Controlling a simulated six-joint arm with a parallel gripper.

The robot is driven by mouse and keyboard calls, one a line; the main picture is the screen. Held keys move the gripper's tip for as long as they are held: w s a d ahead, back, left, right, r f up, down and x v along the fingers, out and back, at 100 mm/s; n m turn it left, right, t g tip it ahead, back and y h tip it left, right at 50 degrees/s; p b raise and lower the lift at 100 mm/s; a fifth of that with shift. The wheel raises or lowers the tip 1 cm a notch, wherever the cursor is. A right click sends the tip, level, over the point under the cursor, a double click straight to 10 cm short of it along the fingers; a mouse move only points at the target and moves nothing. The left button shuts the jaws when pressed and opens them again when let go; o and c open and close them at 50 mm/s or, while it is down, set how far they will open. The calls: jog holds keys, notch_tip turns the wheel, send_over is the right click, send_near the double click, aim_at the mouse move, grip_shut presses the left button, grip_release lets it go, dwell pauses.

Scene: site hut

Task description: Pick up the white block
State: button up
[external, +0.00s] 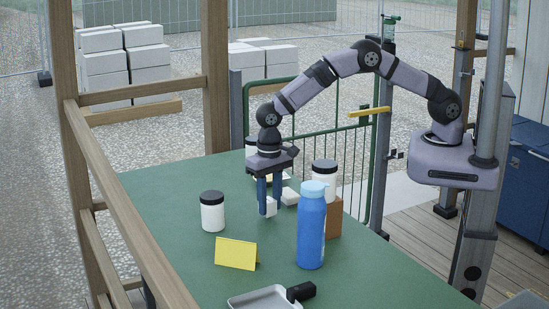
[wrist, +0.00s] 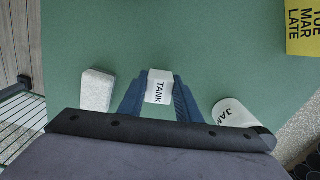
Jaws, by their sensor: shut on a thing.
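My gripper (external: 269,208) points down over the green table. Its blue fingers are shut on a small white block (external: 271,206). In the wrist view, the white block (wrist: 159,87) sits between the fingertips (wrist: 158,92) and bears the word TANK. I cannot tell whether it touches the table. A second pale block (external: 290,196) lies behind and to the right of my gripper; a pale block (wrist: 97,90) also shows left of the fingers in the wrist view, without visible lettering.
A white jar (external: 212,214) with a black lid stands left of my gripper. A blue bottle (external: 311,232) stands front right, before a brown block (external: 334,218) and another jar (external: 324,172). A yellow card (external: 235,254) and a grey pan (external: 264,299) are in front.

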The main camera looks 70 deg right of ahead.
aim_at(269, 201)
notch_tip(269, 201, up, 9)
jog(key=shift+f+b, duration=0.1)
jog(key=shift+b, duration=0.9)
